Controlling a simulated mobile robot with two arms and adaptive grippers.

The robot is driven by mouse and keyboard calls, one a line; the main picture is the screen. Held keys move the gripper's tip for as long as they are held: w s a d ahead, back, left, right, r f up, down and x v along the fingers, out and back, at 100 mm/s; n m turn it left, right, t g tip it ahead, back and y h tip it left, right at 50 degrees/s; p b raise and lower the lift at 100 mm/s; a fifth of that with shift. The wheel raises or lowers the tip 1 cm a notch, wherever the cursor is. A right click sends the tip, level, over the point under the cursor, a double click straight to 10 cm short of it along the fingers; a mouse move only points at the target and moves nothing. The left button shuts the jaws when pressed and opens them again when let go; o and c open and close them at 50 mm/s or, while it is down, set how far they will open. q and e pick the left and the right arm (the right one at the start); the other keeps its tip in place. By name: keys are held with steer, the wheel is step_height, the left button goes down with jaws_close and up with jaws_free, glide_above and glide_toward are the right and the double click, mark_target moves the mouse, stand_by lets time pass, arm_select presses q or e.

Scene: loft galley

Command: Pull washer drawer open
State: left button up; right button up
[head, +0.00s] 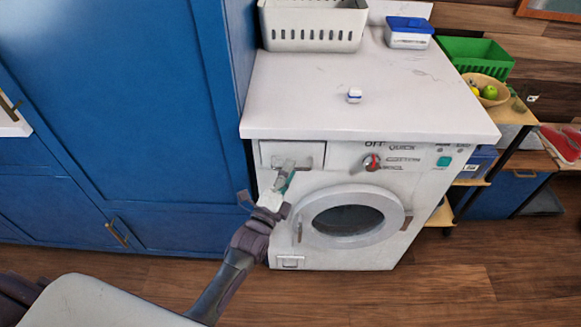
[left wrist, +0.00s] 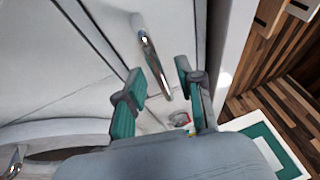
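The white washer (head: 345,255) stands under a pale countertop. Its drawer (head: 276,150) is at the top left of the front and looks shut, flush with the panel. The drawer's metal handle (head: 309,164) is partly covered by my left gripper (head: 287,172), which is just in front of it. In the left wrist view, my left gripper (left wrist: 160,76) is open, with teal finger pads apart. A chrome handle bar (left wrist: 149,50) runs towards the gap between the fingertips. I cannot tell whether they touch it. My right gripper is in neither view.
A tall blue cabinet (head: 120,100) stands close on the left of the washer. The round washer door (head: 352,214) is below and right of my gripper. A white basket (head: 312,42) and a blue-lidded box (head: 409,40) sit on the countertop. The floor in front is clear.

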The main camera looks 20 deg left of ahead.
arm_select(q)
steer(key=shift+x, duration=0.85)
steer(key=shift+s, duration=0.1)
jaws_close()
